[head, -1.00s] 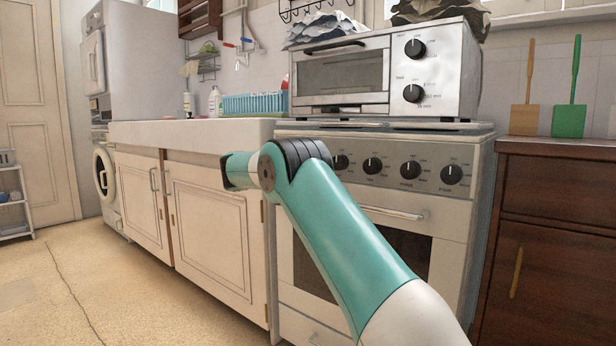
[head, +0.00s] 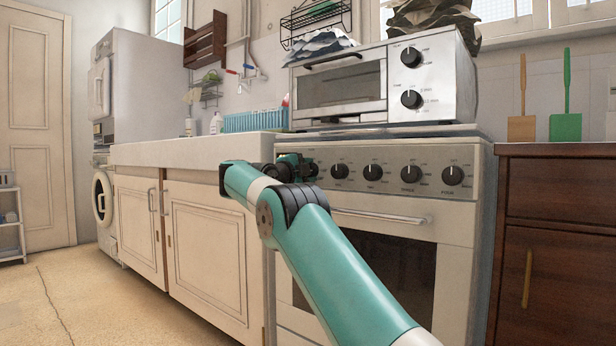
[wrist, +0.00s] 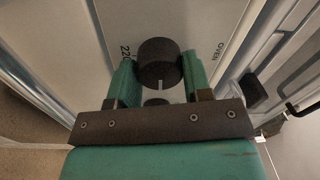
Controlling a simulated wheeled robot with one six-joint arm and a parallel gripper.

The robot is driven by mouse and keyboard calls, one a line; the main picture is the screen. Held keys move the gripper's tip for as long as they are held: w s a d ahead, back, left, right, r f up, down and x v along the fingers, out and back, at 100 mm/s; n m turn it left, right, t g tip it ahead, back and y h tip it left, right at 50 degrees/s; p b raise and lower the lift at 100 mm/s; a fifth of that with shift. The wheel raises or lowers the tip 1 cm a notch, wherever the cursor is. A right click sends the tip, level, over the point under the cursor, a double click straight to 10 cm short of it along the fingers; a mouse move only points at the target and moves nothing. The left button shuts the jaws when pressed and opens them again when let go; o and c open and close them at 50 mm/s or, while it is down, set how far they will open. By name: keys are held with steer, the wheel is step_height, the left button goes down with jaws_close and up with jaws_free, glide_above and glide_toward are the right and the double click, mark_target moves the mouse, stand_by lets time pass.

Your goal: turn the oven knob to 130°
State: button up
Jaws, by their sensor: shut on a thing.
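The oven knob (wrist: 159,60) is a round black knob at the upper middle of the wrist view. A short white mark shows on its lower edge. "OVEN" is printed to its right and "220" to its left. My gripper (wrist: 158,72) has one teal finger on each side of the knob and is shut on it. In the head view, my gripper (head: 297,166) is at the left end of the stove's control panel (head: 432,160), and it mostly hides the oven knob there. The knob's exact angle is hard to read.
Several other black knobs (head: 373,172) line the panel to the right. The oven door handle (head: 380,216) runs below. A small toaster oven (head: 434,75) stands on the stove. A white counter (head: 190,150) is at left and a brown cabinet (head: 560,240) at right.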

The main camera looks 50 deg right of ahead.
stand_by(0.3)
steer(key=o, duration=0.9)
steer(key=shift+a, duration=0.1)
